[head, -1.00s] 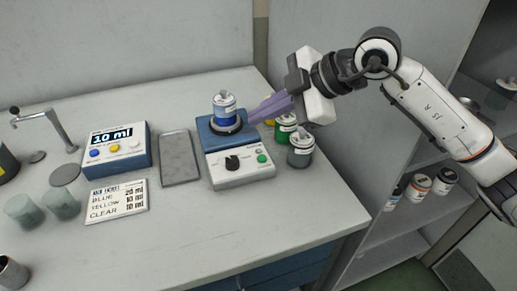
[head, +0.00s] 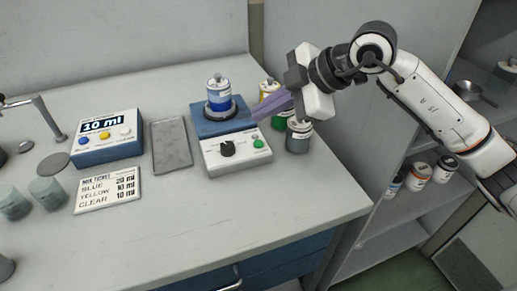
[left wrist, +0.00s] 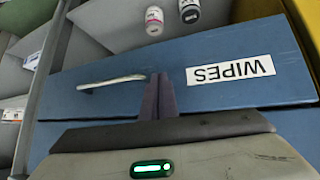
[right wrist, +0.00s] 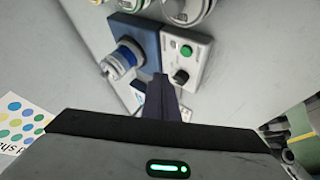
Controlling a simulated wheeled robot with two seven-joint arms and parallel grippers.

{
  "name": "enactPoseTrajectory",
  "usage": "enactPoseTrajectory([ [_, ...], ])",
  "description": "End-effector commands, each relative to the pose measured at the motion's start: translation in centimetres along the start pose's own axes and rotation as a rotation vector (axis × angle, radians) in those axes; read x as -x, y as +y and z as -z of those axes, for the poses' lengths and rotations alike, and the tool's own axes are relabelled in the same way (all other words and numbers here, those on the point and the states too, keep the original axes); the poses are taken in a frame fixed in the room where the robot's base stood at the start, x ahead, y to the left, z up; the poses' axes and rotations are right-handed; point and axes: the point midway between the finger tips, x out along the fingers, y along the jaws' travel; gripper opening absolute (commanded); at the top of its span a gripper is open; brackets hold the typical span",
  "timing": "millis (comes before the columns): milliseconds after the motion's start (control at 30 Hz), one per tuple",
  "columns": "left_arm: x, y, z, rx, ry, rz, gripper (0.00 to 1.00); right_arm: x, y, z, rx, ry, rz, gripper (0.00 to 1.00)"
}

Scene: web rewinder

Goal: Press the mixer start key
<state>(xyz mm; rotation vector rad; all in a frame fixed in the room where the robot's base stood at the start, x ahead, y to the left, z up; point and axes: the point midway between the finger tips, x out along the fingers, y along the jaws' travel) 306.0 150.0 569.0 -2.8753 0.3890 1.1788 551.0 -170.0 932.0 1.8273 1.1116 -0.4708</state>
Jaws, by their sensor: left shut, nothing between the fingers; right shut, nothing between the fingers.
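The mixer (head: 222,125) has a blue base and a white front panel with a black knob (head: 227,149) and a green key (head: 258,143). A blue-labelled can (head: 218,95) stands on its round plate. In the right wrist view the green key (right wrist: 186,50) and knob (right wrist: 181,77) are clear of the fingers.
Yellow (head: 268,88), green (head: 281,115) and grey (head: 299,137) cans stand right of the mixer, close to my right fingers. A grey tray (head: 171,146), a dispenser with a display (head: 106,138) and a mix ticket (head: 107,190) lie left.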

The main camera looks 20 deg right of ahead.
Motion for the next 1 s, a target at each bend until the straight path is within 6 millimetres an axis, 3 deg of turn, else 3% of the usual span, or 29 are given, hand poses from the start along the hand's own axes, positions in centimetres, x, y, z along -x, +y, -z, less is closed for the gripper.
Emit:
enactPoseTrajectory([
  [100,-1.1,-0.1,-1.6,0.0,-0.003,-0.004,0.0,-1.7,-1.3,-1.3,0.0,-0.001,0.0,0.0],
  [300,-1.7,-0.2,-2.3,0.001,-0.004,-0.007,0.0,-3.1,-2.2,-2.3,0.001,-0.001,0.0,0.0],
  [1000,-1.6,-0.4,-1.9,-0.001,0.005,-0.006,0.0,-3.2,-2.4,-2.4,0.0,0.0,0.0,0.0],
])
